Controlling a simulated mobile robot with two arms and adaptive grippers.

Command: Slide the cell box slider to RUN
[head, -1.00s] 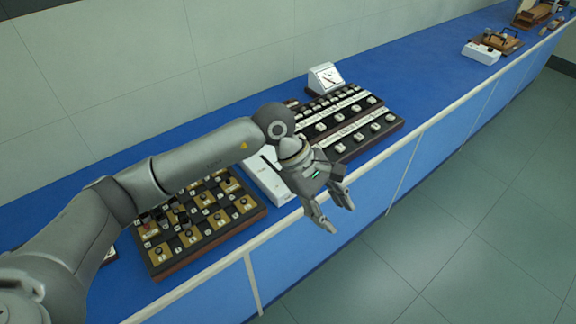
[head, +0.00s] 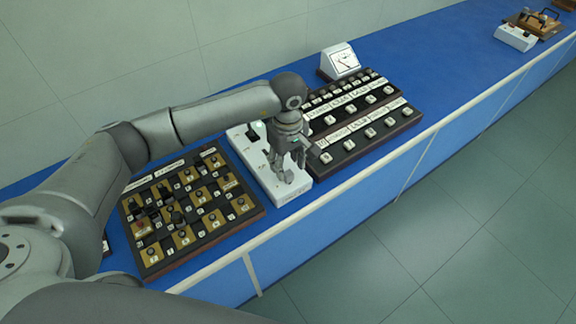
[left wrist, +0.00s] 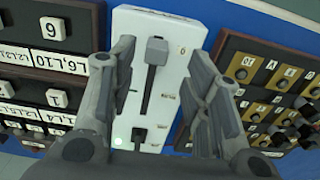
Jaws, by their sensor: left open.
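The cell box (head: 258,168) is a narrow white box on the blue bench. My left gripper (head: 284,173) points down over it with its fingers open. In the left wrist view the cell box (left wrist: 178,60) lies between and beyond the two fingers. A grey slider knob (left wrist: 156,50) on a dark stem shows at its upper part, between the fingertips, with no visible grip on it. The small markings are unreadable. My right gripper is not in view.
A board with gold squares and knobs (head: 185,216) stands close on the left. A dark stepped panel with white keys (head: 360,140) stands close on the right. A white meter (head: 340,60) is behind. The bench front edge (head: 330,192) is near.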

